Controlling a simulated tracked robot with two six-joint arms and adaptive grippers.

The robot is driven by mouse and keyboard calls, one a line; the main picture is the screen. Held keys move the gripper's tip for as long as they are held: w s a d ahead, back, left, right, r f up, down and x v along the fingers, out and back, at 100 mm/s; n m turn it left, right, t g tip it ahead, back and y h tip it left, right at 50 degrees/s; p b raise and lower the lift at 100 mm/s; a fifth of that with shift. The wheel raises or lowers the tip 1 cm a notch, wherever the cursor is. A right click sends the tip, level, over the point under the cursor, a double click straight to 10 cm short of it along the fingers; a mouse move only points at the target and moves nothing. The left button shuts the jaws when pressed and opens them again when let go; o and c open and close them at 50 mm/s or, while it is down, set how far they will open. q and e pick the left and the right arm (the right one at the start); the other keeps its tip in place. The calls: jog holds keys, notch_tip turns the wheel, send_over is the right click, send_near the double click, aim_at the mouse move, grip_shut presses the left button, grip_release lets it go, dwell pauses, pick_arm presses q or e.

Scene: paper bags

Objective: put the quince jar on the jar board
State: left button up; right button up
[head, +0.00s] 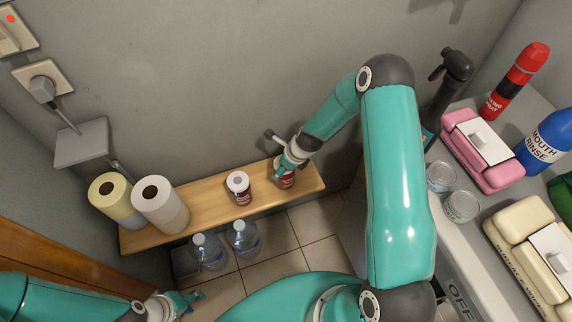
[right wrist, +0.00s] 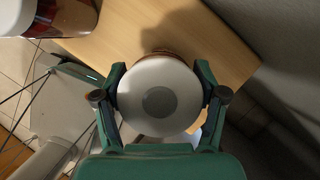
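A light wooden board (head: 214,210) runs along the wall. A white-lidded jar with a dark red label (head: 239,188) stands near its middle. A second such jar (head: 285,179) is at the board's right part, partly hidden by my right gripper (head: 288,166). The labels are too small to read, so I cannot tell which is quince. In the right wrist view, the right fingers close on both sides of the second jar's white lid (right wrist: 160,96). Whether that jar touches the board is unclear. My left gripper (head: 189,301) is open and empty at the lower left.
Two paper rolls (head: 160,205) stand at the board's left end. Two water bottles (head: 242,238) stand on the floor before it.

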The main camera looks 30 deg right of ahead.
jog(key=o, duration=0.4)
jog(key=shift+o, duration=0.2)
